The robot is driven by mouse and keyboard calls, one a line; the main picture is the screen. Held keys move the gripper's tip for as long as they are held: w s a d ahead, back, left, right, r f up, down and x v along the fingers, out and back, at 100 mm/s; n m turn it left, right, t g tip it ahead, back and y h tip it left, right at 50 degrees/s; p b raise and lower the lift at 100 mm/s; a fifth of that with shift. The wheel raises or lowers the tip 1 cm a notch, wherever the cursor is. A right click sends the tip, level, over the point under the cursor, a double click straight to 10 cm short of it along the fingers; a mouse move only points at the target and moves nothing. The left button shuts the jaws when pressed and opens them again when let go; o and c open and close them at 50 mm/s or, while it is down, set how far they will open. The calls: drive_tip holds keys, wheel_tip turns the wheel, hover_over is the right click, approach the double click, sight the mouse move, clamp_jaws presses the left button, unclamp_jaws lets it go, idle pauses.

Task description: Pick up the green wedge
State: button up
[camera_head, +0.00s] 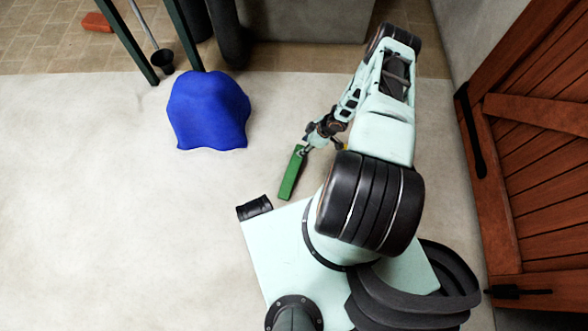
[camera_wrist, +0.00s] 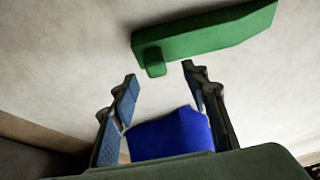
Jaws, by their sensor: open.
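The green wedge (camera_head: 291,172) is a long, narrow piece near the front left of my base in the head view. In the wrist view the green wedge (camera_wrist: 210,33) lies across the top, with one end tapered and a small green block sticking out from its near side. My gripper (camera_head: 305,148) is at the wedge's upper end in the head view. In the wrist view my gripper (camera_wrist: 160,73) has its fingers apart, with the tips just short of the small block. Nothing is held between them. I cannot tell whether the wedge rests on the floor.
A blue draped lump (camera_head: 207,111) lies on the pale floor and also shows beyond the fingers in the wrist view (camera_wrist: 172,135). A wooden door (camera_head: 535,150) stands at right. A plunger (camera_head: 162,58) and an orange brick (camera_head: 97,22) are at the back left. The left floor is clear.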

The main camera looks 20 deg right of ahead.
sight(300, 147)
drive_tip(key=shift+w+b+x, duration=0.1)
drive_tip(key=shift+b+x, duration=0.7)
drive_tip(key=shift+x, duration=0.5)
drive_tip(key=shift+w+b+x, duration=0.15)
drive_tip(key=shift+b+x, duration=0.65)
drive_tip(key=shift+x, duration=0.5)
drive_tip(key=shift+d, duration=0.2)
clamp_jaws()
